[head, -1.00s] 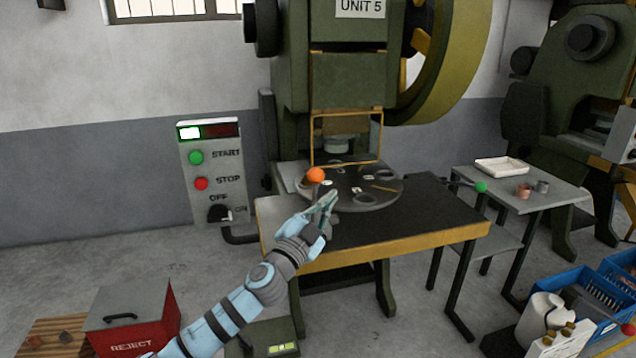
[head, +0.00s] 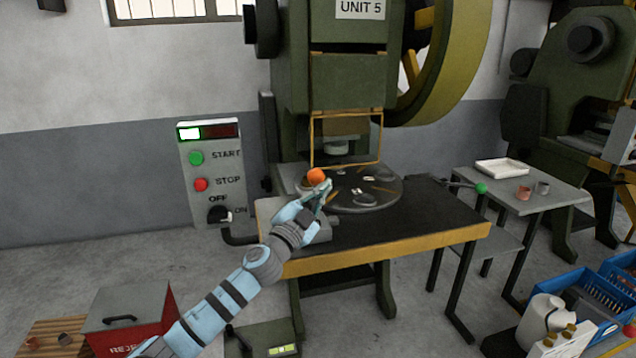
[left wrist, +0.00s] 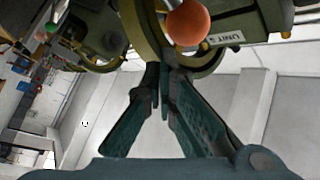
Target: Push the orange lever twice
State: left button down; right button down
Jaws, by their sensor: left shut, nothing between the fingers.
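The orange lever's ball knob (head: 316,176) stands at the left edge of the round dark turntable (head: 366,205) on the green press. My left gripper (head: 326,187) is shut and empty, with its tips just right of and slightly below the knob. In the left wrist view the orange knob (left wrist: 187,24) shows above and right of the closed fingertips (left wrist: 161,68). I cannot tell whether they touch it. The lever's shaft is mostly hidden. My right gripper is not in view.
A control panel (head: 210,172) with START and STOP buttons stands left of the press. A green-knobbed lever (head: 481,188) juts out at the right of the black press table (head: 430,225). A red reject bin (head: 130,325) sits on the floor at lower left.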

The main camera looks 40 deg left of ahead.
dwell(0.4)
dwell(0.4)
pick_arm(q)
jog(key=shift+w+a+r, duration=0.1)
jog(key=shift+w+a, duration=0.15)
jog(key=shift+a, duration=0.1)
jog(key=shift+w+a, duration=0.1)
jog(key=shift+a, duration=0.05)
dwell(0.4)
